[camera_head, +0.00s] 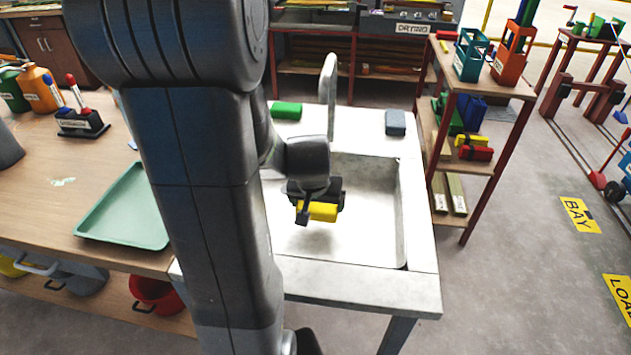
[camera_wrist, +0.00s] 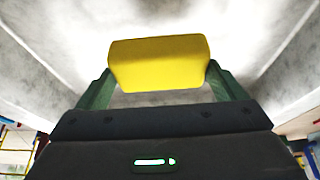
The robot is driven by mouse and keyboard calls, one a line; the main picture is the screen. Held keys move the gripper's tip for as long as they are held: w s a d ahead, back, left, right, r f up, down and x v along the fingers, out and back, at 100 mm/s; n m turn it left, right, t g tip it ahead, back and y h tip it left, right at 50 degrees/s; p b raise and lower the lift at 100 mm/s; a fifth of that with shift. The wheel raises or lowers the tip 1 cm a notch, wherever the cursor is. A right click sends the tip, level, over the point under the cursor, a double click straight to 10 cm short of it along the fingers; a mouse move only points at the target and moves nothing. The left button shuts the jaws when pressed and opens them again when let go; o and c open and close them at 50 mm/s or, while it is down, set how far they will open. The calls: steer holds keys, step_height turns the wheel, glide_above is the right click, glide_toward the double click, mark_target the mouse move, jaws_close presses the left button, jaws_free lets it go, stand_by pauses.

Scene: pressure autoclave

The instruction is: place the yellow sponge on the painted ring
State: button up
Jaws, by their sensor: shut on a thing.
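The yellow sponge (camera_head: 322,211) is a small block held in my gripper (camera_head: 318,205), above the basin of a white sink (camera_head: 362,279). In the wrist view the sponge (camera_wrist: 158,63) sits across the gap between the two green fingers of my gripper (camera_wrist: 158,85), which are shut on its ends. The pale basin surface shows behind it. I cannot make out a painted ring in either view. My arm hides part of the sink's left side.
A green block (camera_head: 287,110) and a grey block (camera_head: 395,123) lie on the sink's back ledge, with the upright tap (camera_head: 329,85) between them. A green tray (camera_head: 125,208) lies on the wooden bench at left. A shelf rack (camera_head: 462,150) stands close at right.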

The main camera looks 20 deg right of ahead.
steer(key=w+d, duration=0.1)
steer(key=w, duration=0.1)
steer(key=w+d, duration=0.1)
steer(key=w, duration=0.1)
steer(key=w+d, duration=0.2)
steer(key=shift+w+p, duration=0.2)
steer(key=shift+p, duration=0.2)
steer(key=shift+w+f, duration=0.15)
steer(key=shift+f, duration=1.6)
steer(key=shift+f+b, duration=0.25)
steer(key=shift+b, duration=0.05)
steer(key=o, duration=0.7)
steer(key=shift+r, duration=0.1)
